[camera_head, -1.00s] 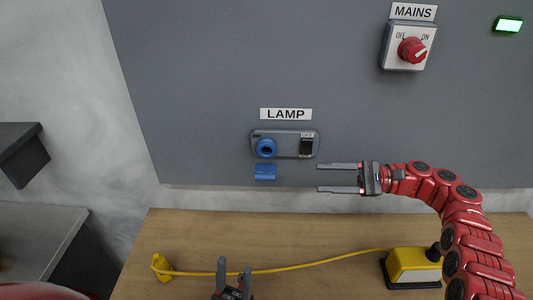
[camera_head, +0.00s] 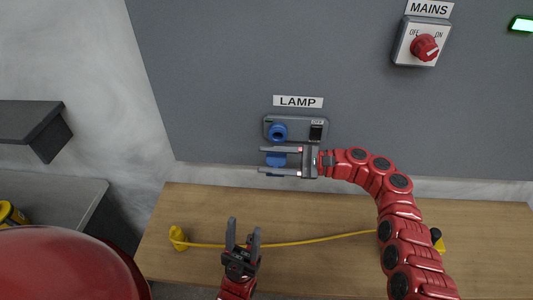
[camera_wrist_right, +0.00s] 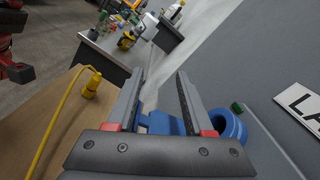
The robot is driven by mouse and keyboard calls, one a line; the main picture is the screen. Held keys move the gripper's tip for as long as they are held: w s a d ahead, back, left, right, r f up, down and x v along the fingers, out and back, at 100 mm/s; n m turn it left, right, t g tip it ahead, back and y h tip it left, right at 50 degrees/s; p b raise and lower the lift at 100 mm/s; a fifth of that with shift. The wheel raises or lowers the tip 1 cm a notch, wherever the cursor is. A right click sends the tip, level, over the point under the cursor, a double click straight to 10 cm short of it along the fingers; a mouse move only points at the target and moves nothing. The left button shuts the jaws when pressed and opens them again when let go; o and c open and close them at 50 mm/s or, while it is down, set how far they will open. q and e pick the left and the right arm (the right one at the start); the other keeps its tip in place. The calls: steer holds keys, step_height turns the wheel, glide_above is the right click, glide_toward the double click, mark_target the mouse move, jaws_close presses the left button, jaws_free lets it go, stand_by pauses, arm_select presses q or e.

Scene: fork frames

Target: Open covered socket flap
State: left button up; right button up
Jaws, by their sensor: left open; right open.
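The lamp socket (camera_head: 278,131) is a round blue ring on a grey panel, and its opening shows uncovered. The blue flap (camera_head: 275,160) hangs down below it. My right gripper (camera_head: 261,160) is open, pointing left, with its fingers above and below the flap's middle in the head view. In the right wrist view the flap (camera_wrist_right: 165,122) shows between the open fingers (camera_wrist_right: 160,73), and the blue ring (camera_wrist_right: 230,125) is just right of them. Whether a finger touches the flap I cannot tell. My left gripper (camera_head: 243,226) is open and empty over the table.
A black switch (camera_head: 316,131) sits right of the socket, under the LAMP label (camera_head: 298,102). The red MAINS knob (camera_head: 425,46) is at upper right. A yellow cable (camera_head: 310,240) with a yellow plug (camera_head: 178,238) lies on the wooden table (camera_head: 330,270).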

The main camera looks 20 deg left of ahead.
steer(key=shift+s+a, duration=0.1)
steer(key=shift+a, duration=0.35)
steer(key=shift+c, duration=0.4)
jaws_close()
stand_by(0.8)
steer(key=shift+o, duration=0.4)
jaws_free()
